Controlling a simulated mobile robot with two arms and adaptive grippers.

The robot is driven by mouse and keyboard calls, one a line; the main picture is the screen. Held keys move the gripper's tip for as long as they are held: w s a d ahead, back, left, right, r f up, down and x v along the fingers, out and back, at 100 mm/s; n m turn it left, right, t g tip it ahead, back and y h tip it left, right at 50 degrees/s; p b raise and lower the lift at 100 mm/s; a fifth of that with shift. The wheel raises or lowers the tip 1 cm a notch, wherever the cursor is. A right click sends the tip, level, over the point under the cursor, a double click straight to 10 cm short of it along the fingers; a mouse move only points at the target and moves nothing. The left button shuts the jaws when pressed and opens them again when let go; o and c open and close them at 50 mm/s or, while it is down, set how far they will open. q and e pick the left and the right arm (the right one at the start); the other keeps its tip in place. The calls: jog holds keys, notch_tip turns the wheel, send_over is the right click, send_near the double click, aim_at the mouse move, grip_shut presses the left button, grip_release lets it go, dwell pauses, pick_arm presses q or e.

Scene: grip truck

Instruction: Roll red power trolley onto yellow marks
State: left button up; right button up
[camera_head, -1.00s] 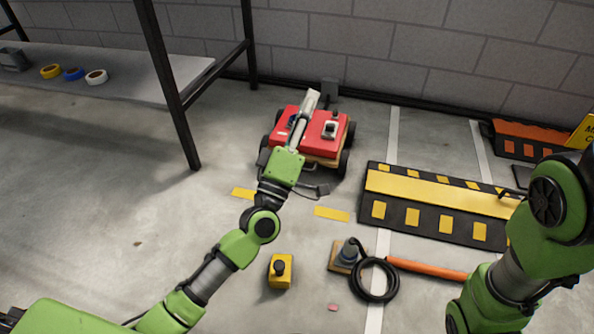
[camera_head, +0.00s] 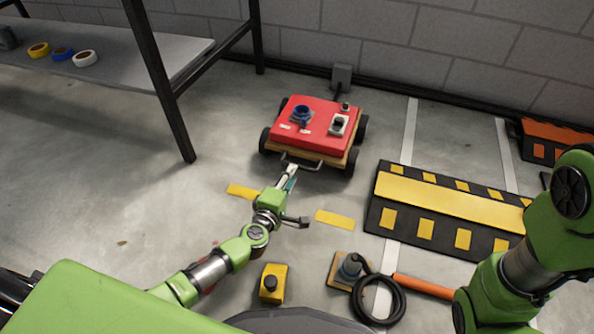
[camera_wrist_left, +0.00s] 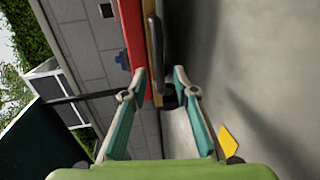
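The red power trolley (camera_head: 320,118) stands on four dark wheels near the back wall, with a blue socket and a switch on top. A metal handle (camera_head: 303,165) projects from its front edge. Two yellow marks (camera_head: 243,191) (camera_head: 335,219) lie on the floor in front of the trolley, with bare floor between. My left gripper (camera_head: 291,173) is low in front of the trolley, close to the handle. My right gripper is out of view.
A shelf (camera_head: 130,70) with tape rolls stands left, its leg near the trolley. A black-yellow ramp (camera_head: 450,205) lies right. A yellow button box (camera_head: 272,284), a plug on a board (camera_head: 347,268) and a coiled black cable (camera_head: 378,298) lie in front of the marks.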

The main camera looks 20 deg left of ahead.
pick_arm(q)
jog(key=b+x, duration=0.2)
jog(key=x, duration=0.2)
jog(key=shift+w+f, duration=0.2)
jog(key=shift+w, duration=0.1)
jog(key=shift+w+b, duration=0.35)
jog(key=shift+w, duration=0.3)
grip_shut()
